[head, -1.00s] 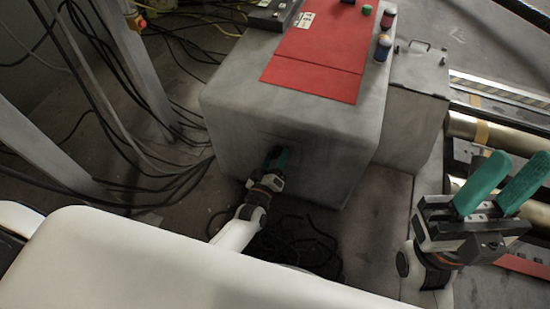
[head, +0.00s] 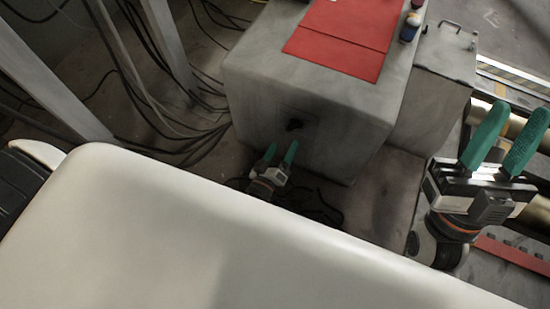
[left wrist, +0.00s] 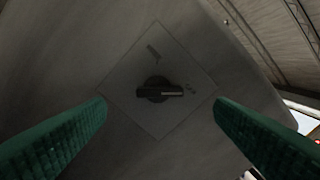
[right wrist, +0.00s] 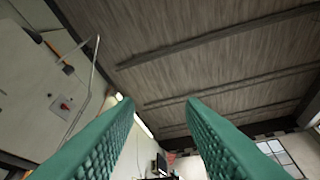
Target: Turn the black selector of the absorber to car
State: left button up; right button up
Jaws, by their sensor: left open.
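The black selector (head: 294,125) sits on the front face of the grey absorber box (head: 310,95). In the left wrist view the selector (left wrist: 158,90) is a round knob with a bar grip on a square plate (left wrist: 135,110). Neither is readable. My left gripper (head: 281,151) is open and empty, in front of the selector and apart from it, fingers either side in the wrist view. My right gripper (head: 502,135) is open, raised at the right, away from the box.
A red panel (head: 345,35) covers part of the box's top. A smaller grey box (head: 440,85) adjoins it at the right, with metal rollers beyond. Cables and slanted grey posts (head: 60,75) stand at the left. My white body covers the foreground.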

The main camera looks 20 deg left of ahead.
pick_arm(q)
jog(key=shift+s+a+p, duration=0.1)
jog(key=shift+s+p, duration=0.35)
jog(key=shift+s, duration=1.9)
pick_arm(e)
jog(key=shift+w+a+f+g+h, duration=0.15)
jog(key=shift+w+f+g, duration=0.25)
jog(key=shift+w+g, duration=0.2)
jog(key=shift+w+a+f+g+h, duration=0.1)
jog(key=shift+w+f+g+h, duration=0.1)
jog(key=shift+w+f+g, duration=0.45)
jog(key=shift+w+a+f+g+h, duration=0.1)
jog(key=shift+w+f+g+h, duration=0.1)
jog(key=shift+w+g, duration=0.4)
jog(key=shift+w, duration=0.15)
